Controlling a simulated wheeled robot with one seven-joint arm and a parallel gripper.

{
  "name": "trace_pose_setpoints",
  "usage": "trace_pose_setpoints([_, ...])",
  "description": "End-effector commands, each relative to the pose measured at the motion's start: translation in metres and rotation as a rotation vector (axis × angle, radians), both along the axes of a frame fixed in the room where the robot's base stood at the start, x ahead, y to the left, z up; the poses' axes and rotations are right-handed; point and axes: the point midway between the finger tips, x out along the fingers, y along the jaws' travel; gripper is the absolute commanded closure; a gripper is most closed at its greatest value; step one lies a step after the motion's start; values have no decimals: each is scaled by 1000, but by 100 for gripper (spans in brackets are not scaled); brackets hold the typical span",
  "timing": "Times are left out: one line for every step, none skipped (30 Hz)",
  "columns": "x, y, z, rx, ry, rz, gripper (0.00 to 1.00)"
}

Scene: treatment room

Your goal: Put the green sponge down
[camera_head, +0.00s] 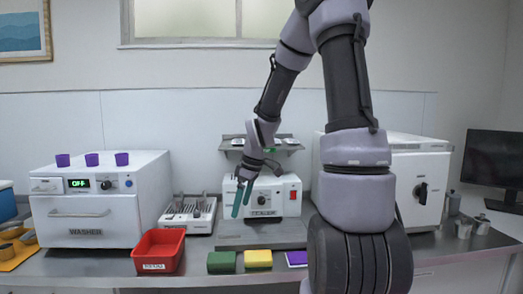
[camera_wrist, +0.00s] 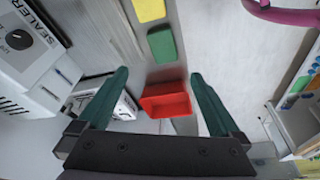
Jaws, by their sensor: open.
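The green sponge (camera_head: 221,262) lies flat on the metal counter (camera_head: 90,266), near its front edge. It also shows in the wrist view (camera_wrist: 162,45), beyond my fingertips. My gripper (camera_head: 241,201) is in the air above the counter, in front of the sealer. Its two teal fingers are spread and nothing is between them; the wrist view shows them wide apart (camera_wrist: 160,76). The gripper is apart from the sponge, higher up.
A yellow sponge (camera_head: 258,259) lies right of the green one, then a purple item (camera_head: 297,259). A red bin (camera_head: 159,251) stands to the left. The washer (camera_head: 90,200), an instrument rack (camera_head: 188,214) and the sealer (camera_head: 275,196) line the back.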

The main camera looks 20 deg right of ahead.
Motion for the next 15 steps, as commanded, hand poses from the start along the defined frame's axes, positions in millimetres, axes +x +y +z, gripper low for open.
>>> trace_pose_setpoints([-9, 0, 23, -18, -19, -75, 0])
trace_pose_setpoints([-14, 0, 35, -20, -27, -131, 0])
trace_pose_setpoints([-22, -1, 51, -20, -38, -205, 0])
trace_pose_setpoints([-28, 0, 62, -16, -47, -261, 0])
trace_pose_setpoints([-35, 0, 74, -10, -57, -317, 0])
trace_pose_setpoints([-44, 0, 89, 2, -71, -390, 0])
trace_pose_setpoints([-51, 0, 100, 16, -83, -446, 0])
trace_pose_setpoints([-59, 1, 111, 32, -94, -501, 0])
trace_pose_setpoints([-70, 2, 125, 58, -111, -574, 0])
trace_pose_setpoints([-79, 2, 135, 81, -120, -630, 0])
trace_pose_setpoints([-88, 3, 145, 107, -130, -683, 0])
trace_pose_setpoints([-99, 3, 157, 144, -143, -751, 0])
trace_pose_setpoints([-108, 4, 165, 176, -149, -802, 0])
trace_pose_setpoints([-117, 4, 172, 207, -155, -848, 0])
trace_pose_setpoints([-128, 5, 181, 250, -159, -907, 0])
